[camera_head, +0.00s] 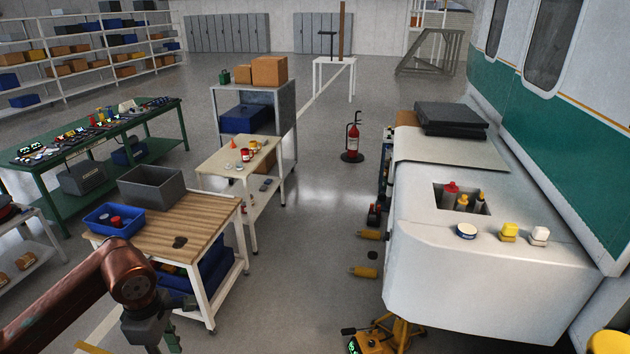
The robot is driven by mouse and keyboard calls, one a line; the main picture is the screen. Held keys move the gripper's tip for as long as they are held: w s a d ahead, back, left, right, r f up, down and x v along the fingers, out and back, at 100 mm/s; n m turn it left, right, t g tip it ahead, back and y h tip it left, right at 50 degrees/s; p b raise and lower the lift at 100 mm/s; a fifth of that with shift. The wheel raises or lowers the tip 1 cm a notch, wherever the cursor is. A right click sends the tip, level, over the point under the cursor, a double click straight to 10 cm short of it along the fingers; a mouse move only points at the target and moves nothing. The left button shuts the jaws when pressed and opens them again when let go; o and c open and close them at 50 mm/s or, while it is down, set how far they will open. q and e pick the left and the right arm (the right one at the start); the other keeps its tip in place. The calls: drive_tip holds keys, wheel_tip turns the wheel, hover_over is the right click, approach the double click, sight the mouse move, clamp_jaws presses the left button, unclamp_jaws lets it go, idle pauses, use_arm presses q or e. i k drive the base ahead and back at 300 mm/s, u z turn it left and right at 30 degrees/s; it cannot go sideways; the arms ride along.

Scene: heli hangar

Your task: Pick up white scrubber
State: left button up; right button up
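A small white scrubber (540,234) with a yellowish lower part stands on top of the white rounded nose of the aircraft (470,270) at the right. A similar yellow scrubber (509,231) stands just left of it, and a round blue-rimmed tin (466,231) further left. My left gripper (158,338) hangs at the lower left, far from the scrubber and in front of the wooden-topped cart. Its fingers are partly cut off by the bottom edge, so I cannot tell how wide they are. My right gripper is out of view.
A recess (461,198) in the nose holds several bottles. A wooden-topped cart (205,222) stands near my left arm, with a cream table (215,163) behind it. A fire extinguisher (353,140) stands on the floor. Open floor (300,290) lies between cart and nose.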

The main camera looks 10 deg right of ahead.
sight(538, 235)
drive_tip(key=z, duration=0.45)
drive_tip(key=i, duration=1.85)
drive_tip(key=z, duration=1.6)
drive_tip(key=i, duration=1.05)
drive_tip(key=z, duration=1.45)
drive_tip(key=i, duration=0.2)
